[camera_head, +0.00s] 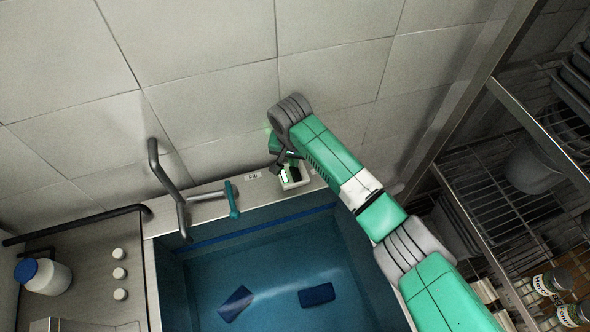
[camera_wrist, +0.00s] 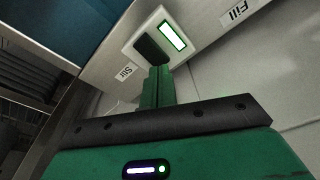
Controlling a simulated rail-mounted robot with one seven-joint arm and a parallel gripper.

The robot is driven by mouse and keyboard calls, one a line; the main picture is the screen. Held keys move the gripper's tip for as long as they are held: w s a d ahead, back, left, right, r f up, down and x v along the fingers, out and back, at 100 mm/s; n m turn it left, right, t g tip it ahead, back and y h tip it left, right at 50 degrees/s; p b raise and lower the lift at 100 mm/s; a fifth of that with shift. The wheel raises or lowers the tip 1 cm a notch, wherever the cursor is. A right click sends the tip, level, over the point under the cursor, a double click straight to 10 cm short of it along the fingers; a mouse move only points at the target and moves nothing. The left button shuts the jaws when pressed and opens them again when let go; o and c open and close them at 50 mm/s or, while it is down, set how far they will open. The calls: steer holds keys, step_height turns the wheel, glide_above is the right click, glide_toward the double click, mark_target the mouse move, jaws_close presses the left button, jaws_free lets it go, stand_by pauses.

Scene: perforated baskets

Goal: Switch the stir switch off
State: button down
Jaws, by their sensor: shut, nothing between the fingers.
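The stir switch (camera_wrist: 163,40) is a white plate in the wrist view with one dark half and one bright, green-edged lit half. A "Stir" label (camera_wrist: 126,72) sits beside it. My green gripper fingers (camera_wrist: 157,72) are together and empty, with their tips at the edge of the dark half; I cannot tell whether they touch. In the head view the switch (camera_head: 293,181) is on the ledge behind the sink, and my gripper (camera_head: 284,161) is just over it, partly covering it.
A "Fill" label (camera_wrist: 238,12) is farther along the ledge. The sink (camera_head: 265,265) holds blue water and two dark blue blocks. A grey faucet (camera_head: 180,200) with a teal lever (camera_head: 233,200) stands left of the switch. A wire rack (camera_head: 500,205) with dishes is at right.

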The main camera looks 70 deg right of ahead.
mark_target(294, 169)
steer(key=shift+f+b, duration=0.4)
steer(key=shift+f, duration=0.55)
stand_by(0.8)
step_height(294, 169, up, 7)
steer(key=p, duration=0.8)
steer(key=shift+r, duration=0.1)
stand_by(0.4)
